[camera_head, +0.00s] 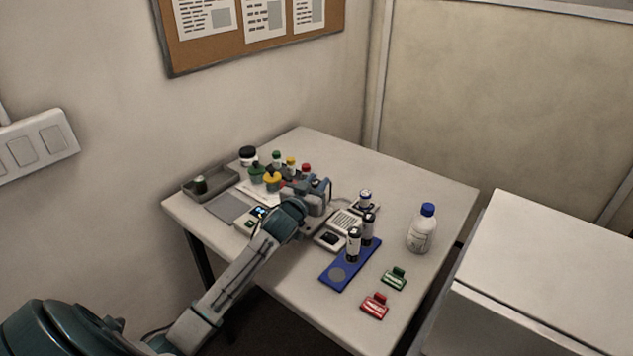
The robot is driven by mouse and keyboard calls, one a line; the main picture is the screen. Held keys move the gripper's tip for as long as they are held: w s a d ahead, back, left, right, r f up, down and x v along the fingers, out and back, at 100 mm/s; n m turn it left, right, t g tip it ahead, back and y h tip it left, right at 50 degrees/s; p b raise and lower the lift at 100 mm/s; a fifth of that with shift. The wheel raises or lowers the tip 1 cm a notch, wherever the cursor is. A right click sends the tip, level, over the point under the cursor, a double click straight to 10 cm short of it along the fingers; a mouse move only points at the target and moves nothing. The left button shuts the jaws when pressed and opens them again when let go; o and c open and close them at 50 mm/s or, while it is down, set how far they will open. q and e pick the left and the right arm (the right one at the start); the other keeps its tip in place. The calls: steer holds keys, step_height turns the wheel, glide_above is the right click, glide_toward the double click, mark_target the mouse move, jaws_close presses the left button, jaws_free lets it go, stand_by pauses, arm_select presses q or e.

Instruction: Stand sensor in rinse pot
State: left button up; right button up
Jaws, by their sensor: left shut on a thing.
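My left gripper (318,187) is over the back middle of the table. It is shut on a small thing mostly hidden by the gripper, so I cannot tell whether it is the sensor. Several small pots with coloured caps stand just left of and behind the gripper, among them a yellow-capped one (272,181) and a red-capped one (306,169). I cannot tell which vessel is the rinse pot. My right gripper is not in view.
A blue-capped bottle (423,230) stands at right. A grey tray (211,184) is at back left. The table's back right is clear.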

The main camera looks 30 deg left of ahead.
arm_select(q)
steer(key=shift+f, duration=0.2)
steer(key=o, duration=1.1)
steer(key=shift+c, duration=0.2)
steer(key=shift+r, duration=0.1)
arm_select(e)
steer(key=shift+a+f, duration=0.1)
arm_select(q)
steer(key=shift+r, duration=0.1)
steer(key=shift+s, duration=0.2)
steer(key=s+d+b, duration=0.1)
steer(key=s+b, duration=0.3)
steer(key=s, duration=0.7)
steer(key=shift+s+d, duration=0.2)
steer(key=shift+s, duration=0.1)
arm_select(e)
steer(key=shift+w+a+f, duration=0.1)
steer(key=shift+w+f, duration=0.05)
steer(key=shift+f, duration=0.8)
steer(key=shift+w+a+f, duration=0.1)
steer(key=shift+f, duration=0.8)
